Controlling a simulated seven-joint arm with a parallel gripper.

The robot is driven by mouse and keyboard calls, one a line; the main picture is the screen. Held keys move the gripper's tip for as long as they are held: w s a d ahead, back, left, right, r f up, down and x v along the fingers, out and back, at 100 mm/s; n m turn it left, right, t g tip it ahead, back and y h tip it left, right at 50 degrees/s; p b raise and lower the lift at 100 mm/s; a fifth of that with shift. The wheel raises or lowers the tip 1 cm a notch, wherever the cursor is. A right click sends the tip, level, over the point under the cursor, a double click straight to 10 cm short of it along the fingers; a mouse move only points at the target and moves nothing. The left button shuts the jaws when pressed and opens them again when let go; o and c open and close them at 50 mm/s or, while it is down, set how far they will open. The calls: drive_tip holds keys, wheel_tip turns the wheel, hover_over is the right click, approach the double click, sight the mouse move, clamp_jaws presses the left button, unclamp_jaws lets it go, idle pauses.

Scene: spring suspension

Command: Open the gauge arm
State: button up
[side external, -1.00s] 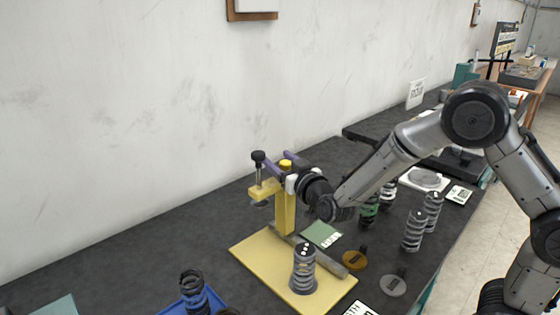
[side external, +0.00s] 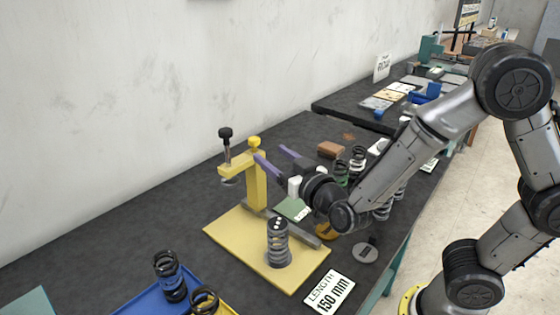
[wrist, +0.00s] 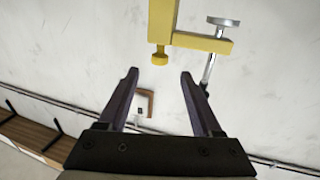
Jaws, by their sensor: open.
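The gauge is a yellow post (side external: 256,182) on a yellow base plate (side external: 225,228). Its yellow gauge arm (side external: 236,168) reaches out to the left from near the top of the post and carries a black-knobbed screw (side external: 226,140) with a grey foot. A yellow knob (side external: 254,142) tops the post. My gripper (side external: 270,153) is open and empty, with its purple fingers level and just right of the post top. In the wrist view, the yellow knob (wrist: 159,57) shows ahead of the gap between the fingers (wrist: 160,74), seemingly untouched; the arm (wrist: 203,42) extends right.
A blue tray (side external: 138,303) with dark springs is at the front left. A "150 mm" card (side external: 330,291) lies at the front. More springs stand behind my wrist. The bench left of the gauge is clear.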

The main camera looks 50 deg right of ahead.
drive_tip(key=shift+v, duration=1)
drive_tip(key=shift+d, duration=0.1)
drive_tip(key=s+d+r+y, duration=0.1)
drive_tip(key=s+r+y, duration=0.1)
drive_tip(key=r, duration=0.4)
drive_tip(key=s+d+r+y, duration=0.1)
drive_tip(key=s+d+r, duration=0.1)
drive_tip(key=r, duration=0.5)
drive_tip(key=s+f+n+g, duration=0.1)
drive_tip(key=s+f+g, duration=0.5)
drive_tip(key=s, duration=0.3)
drive_tip(key=s+f+n+g+y, duration=0.1)
drive_tip(key=s+f+g, duration=0.4)
drive_tip(key=s, duration=0.5)
wheel_tip(320, 180, down, 2)
drive_tip(key=shift+s+a+f+n+g+y, duration=0.2)
drive_tip(key=shift+a+n+g+y, duration=0.1)
drive_tip(key=shift+n+g, duration=0.15)
